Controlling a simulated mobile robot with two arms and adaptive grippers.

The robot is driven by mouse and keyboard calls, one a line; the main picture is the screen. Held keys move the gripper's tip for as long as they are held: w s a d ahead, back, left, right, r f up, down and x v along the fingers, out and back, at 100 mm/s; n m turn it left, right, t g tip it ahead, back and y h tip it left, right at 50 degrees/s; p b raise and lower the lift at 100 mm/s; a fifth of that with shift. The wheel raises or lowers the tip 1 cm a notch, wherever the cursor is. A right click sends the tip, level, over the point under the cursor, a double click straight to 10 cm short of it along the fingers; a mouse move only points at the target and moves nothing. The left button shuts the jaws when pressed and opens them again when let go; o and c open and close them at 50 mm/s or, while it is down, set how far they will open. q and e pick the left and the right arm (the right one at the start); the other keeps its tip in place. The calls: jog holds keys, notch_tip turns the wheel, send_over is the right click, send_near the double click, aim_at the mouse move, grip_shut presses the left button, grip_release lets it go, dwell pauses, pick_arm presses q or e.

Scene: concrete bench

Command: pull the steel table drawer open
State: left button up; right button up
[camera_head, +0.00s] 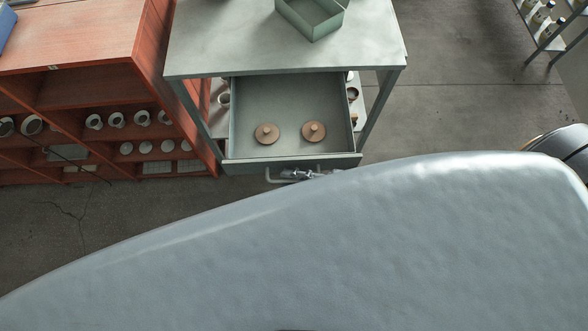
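The steel table (290,50) stands at the top middle, and its drawer (292,100) is pulled well out toward me. Two round wooden pieces with knobs, a left one (266,133) and a right one (314,131), lie inside on the drawer floor. The bar handle (279,180) sits on the drawer front. My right gripper (299,174) is at this handle, small in view and partly hidden by the large grey shape in front. I cannot tell whether its fingers are closed around the bar. My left gripper is not in view.
A green open box (309,30) stands on the tabletop. A red-brown shelf unit (85,60) with cups and dishes stands close at the left. A rack with bottles (545,25) is at the top right. Floor (460,100) is clear right of the table. A large grey shape hides the lower half.

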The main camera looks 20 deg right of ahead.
jog(key=shift+s+d, duration=0.25)
jog(key=shift+d, duration=0.15)
jog(key=v, duration=1.1)
jog(key=shift+r, duration=0.15)
dwell(0.4)
